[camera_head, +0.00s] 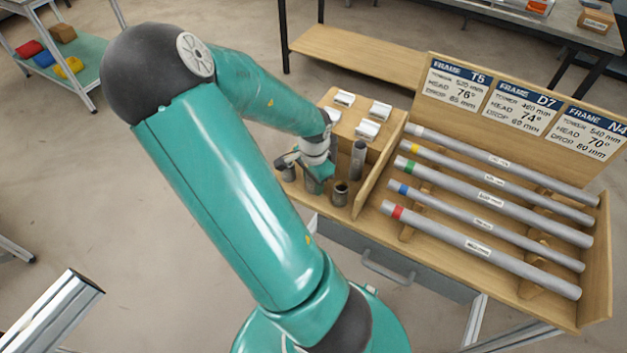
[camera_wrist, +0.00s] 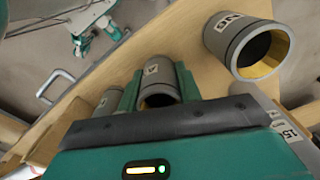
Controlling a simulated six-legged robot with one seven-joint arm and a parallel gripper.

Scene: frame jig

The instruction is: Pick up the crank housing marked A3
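My gripper (camera_wrist: 158,84) has its two green fingers on either side of a grey crank housing (camera_wrist: 158,92), with no clear gap at either side. The housing is an open-topped cylinder with a small label that is too small to read surely. A larger grey housing with a brass-coloured inside (camera_wrist: 222,42) stands to the right in the wrist view. Part of another grey housing (camera_wrist: 107,101) shows beyond the left finger. In the head view my gripper (camera_head: 316,180) is low among the housings and partly hides them; one housing (camera_head: 341,194) stands just right of it.
A tall grey cylinder (camera_head: 358,160) stands close to the right of my gripper. Silver parts (camera_head: 367,130) sit on a wooden block behind. A wooden rack (camera_head: 597,290) of several colour-banded tubes is at the right, below frame cards (camera_head: 523,107). A drawer handle (camera_head: 387,270) juts out in front.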

